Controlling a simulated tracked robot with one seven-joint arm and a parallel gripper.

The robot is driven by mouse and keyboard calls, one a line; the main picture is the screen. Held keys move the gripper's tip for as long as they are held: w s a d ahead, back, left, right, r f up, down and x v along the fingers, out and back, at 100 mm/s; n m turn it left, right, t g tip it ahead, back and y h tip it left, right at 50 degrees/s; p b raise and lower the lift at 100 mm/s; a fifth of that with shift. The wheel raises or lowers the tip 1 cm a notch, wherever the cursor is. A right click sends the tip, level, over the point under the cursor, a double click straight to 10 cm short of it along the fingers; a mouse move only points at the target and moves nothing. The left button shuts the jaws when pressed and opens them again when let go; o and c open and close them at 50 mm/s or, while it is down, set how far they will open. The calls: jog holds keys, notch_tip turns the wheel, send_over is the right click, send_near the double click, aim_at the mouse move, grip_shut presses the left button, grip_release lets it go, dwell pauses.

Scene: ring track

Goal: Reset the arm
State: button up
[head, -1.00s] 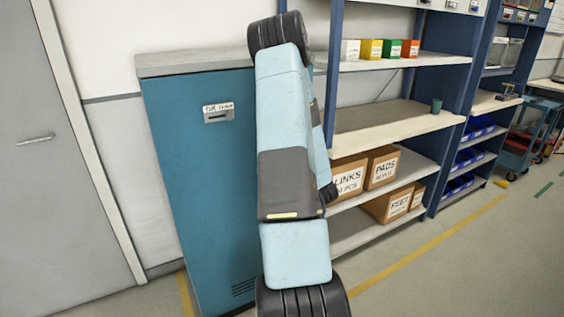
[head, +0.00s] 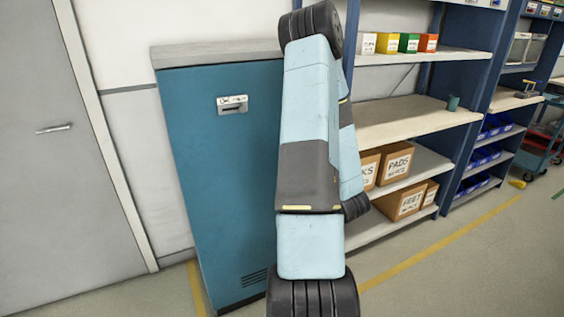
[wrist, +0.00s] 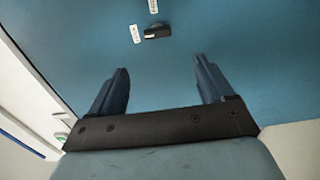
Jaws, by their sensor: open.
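My arm (head: 308,165) stands raised in the middle of the head view, in front of the right part of a teal cabinet. Its gripper is hidden in that view. In the wrist view my gripper (wrist: 160,90) is open, with its two fingers wide apart and nothing between them. The fingers point toward a blue-teal surface, the front of the cabinet (wrist: 190,60). A dark handle (wrist: 157,32) with white labels beside it shows beyond the fingertips. I cannot tell how far the fingertips are from the surface.
The teal cabinet (head: 185,140) is closed, with a labelled handle (head: 232,105). A grey door (head: 50,150) is at left. At right, a blue-framed shelf unit (head: 410,122) holds a green cup (head: 453,103), small coloured boxes and cardboard cartons (head: 405,201). The floor (head: 470,260) at lower right is clear.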

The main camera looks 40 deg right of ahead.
jog(key=w+a+r+m+g, duration=0.4)
jog(key=w+a+r, duration=0.1)
jog(key=w+r, duration=0.3)
jog(key=a+r+m+g, duration=0.2)
jog(key=a+r+m, duration=0.3)
jog(key=a+r, duration=0.35)
jog(key=s+a+r+m+g+y, duration=0.2)
jog(key=s+a+r+m+g, duration=0.1)
jog(key=s+a, duration=0.7)
jog(key=s+a+r+m+g+y, duration=0.2)
jog(key=s+a+r+m+g, duration=0.1)
jog(key=s+a, duration=0.8)
jog(key=shift+a+r, duration=0.65)
jog(key=shift+a, duration=0.5)
